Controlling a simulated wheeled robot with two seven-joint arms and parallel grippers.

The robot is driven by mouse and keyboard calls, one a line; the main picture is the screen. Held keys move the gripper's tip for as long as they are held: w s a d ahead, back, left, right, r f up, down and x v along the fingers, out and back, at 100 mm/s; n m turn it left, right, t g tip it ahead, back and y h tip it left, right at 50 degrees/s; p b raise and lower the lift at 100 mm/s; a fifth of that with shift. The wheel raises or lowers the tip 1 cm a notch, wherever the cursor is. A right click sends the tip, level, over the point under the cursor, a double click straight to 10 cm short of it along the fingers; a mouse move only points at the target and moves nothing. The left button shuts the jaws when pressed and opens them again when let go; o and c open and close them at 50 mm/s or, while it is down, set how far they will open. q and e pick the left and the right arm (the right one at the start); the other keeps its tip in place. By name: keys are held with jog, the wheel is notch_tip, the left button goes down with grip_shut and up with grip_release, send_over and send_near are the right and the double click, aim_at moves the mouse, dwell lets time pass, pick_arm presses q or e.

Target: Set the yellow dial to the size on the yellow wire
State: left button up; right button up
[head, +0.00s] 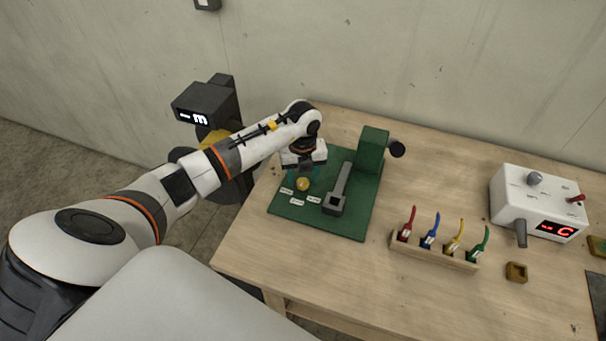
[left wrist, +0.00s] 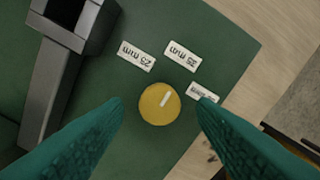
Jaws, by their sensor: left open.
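The yellow dial (head: 303,184) sits on the green base plate (head: 340,228); it also shows in the left wrist view (left wrist: 155,112).
The rack (head: 433,257) also holds red, blue and green wires. A grey lever-like part (head: 341,190) and a green block (head: 372,150) stand beside the dial. A white box (head: 512,205) with a red display stands at right. Bare table lies in front.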

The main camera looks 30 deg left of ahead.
pick_arm(q)
jog(key=shift+f, duration=0.7)
jog(key=c, duration=1)
jog(key=shift+o, duration=0.2)
jog(key=shift+f+m+b, duration=0.15)
jog(key=shift+m+b, duration=1.1)
jog(key=shift+m, duration=0.15)
jog(key=m+b, duration=0.3)
jog(key=shift+m, duration=0.3)
jog(key=m+b, duration=0.3)
jog(key=m, duration=0.1)
jog(key=shift+m+b, duration=0.7)
jog(key=shift+m, duration=0.1)
jog(key=shift+r, duration=0.2)
